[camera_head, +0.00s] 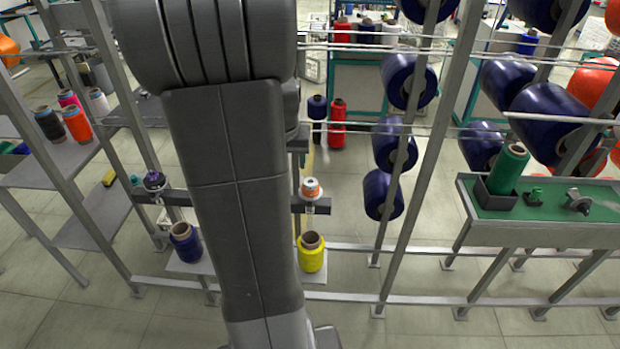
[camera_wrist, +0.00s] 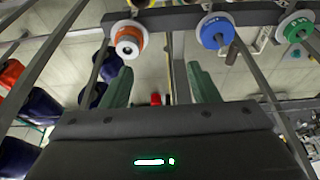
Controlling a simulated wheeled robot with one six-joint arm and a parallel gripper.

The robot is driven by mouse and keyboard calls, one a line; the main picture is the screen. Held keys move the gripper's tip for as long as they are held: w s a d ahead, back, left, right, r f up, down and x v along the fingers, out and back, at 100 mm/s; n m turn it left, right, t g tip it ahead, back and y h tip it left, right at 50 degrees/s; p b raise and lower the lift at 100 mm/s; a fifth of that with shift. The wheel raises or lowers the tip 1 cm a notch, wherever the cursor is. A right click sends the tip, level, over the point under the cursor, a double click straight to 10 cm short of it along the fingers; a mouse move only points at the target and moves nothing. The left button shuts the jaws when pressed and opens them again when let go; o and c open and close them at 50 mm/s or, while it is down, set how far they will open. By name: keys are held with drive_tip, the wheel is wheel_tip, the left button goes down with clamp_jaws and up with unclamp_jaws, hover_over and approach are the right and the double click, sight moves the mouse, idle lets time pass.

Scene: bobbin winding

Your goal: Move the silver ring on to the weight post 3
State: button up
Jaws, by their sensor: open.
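My gripper (camera_wrist: 160,88) shows in the wrist view as two green fingers set wide apart, with nothing held between them. A dark bar runs across the top of that view, with an orange-and-white capped post (camera_wrist: 130,40), a blue capped post (camera_wrist: 215,31) and a green capped post (camera_wrist: 299,28). The orange-and-white cap also shows in the head view (camera_head: 310,187). A post with a dark purple top (camera_head: 154,181) stands left of my arm. My arm hides the stretch between them and my gripper. I cannot pick out the silver ring for certain, nor which post is number 3.
A yellow spool (camera_head: 311,254) and a dark blue spool (camera_head: 185,243) stand below the posts. Racks of blue and orange bobbins fill the right. A green-topped table (camera_head: 545,212) holds a green spool (camera_head: 508,169) and a small metal piece (camera_head: 578,201). Shelves stand left.

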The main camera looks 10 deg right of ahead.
approach(310, 183)
drive_tip(key=b+x, duration=0.5)
drive_tip(key=x, duration=0.3)
drive_tip(key=shift+b, duration=0.4)
drive_tip(key=shift+c, duration=0.4)
clamp_jaws()
drive_tip(key=shift+r+p, duration=0.95)
drive_tip(key=shift+r, duration=0.35)
